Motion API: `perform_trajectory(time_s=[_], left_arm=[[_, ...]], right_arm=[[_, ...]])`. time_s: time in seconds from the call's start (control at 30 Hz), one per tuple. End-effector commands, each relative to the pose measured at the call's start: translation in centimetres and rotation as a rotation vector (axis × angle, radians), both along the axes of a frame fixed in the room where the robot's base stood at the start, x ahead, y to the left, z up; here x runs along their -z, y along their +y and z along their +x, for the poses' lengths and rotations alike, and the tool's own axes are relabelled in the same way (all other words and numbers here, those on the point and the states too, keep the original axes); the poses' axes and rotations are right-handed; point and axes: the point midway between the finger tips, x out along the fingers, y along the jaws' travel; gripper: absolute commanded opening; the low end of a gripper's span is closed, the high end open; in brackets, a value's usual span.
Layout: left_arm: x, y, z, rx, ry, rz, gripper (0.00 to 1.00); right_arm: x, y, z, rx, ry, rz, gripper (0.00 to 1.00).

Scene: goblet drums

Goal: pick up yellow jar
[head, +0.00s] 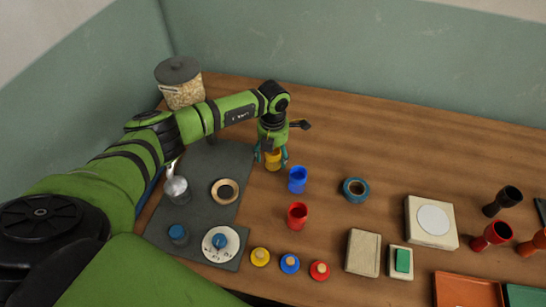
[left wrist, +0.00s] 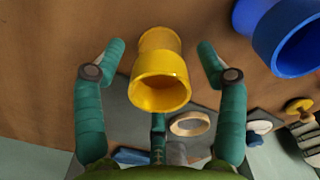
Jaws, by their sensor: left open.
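The yellow jar (head: 272,160) stands on the wooden table near the right edge of the dark grey mat in the head view. In the left wrist view the yellow jar (left wrist: 160,72) shows its open mouth, with its narrower body behind. My left gripper (head: 271,158) is directly above and around the jar, pointing down. Its teal fingers are open in the wrist view (left wrist: 160,52), one on each side of the jar, with a gap on both sides. My right gripper is not in view.
A blue cup (head: 298,180) stands close to the right of the yellow jar, with a red cup (head: 297,216) nearer. The grey mat (head: 205,160) holds several items. The table behind the jar is clear.

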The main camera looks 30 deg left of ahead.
Motion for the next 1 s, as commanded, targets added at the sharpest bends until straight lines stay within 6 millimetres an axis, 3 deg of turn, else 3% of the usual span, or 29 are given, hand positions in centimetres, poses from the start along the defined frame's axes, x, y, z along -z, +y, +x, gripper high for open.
perform_trajectory(time_s=[0.17,0.4,0.43,0.6,1.0], left_arm=[[1.8,0.0,0.0,-0.001,0.001,-0.001,0.72],[2.1,0.0,0.1,0.001,-0.002,-0.001,0.72],[2.1,0.0,0.1,0.001,-0.002,-0.001,0.68],[2.1,0.0,0.0,0.000,-0.001,0.000,0.00],[2.1,0.0,0.1,0.000,-0.002,-0.001,0.00]], right_arm=[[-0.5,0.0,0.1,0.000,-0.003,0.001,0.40],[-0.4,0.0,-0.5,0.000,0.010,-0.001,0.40],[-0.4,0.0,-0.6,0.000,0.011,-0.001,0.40],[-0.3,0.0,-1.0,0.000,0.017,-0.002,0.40],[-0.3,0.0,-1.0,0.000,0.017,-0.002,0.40]])
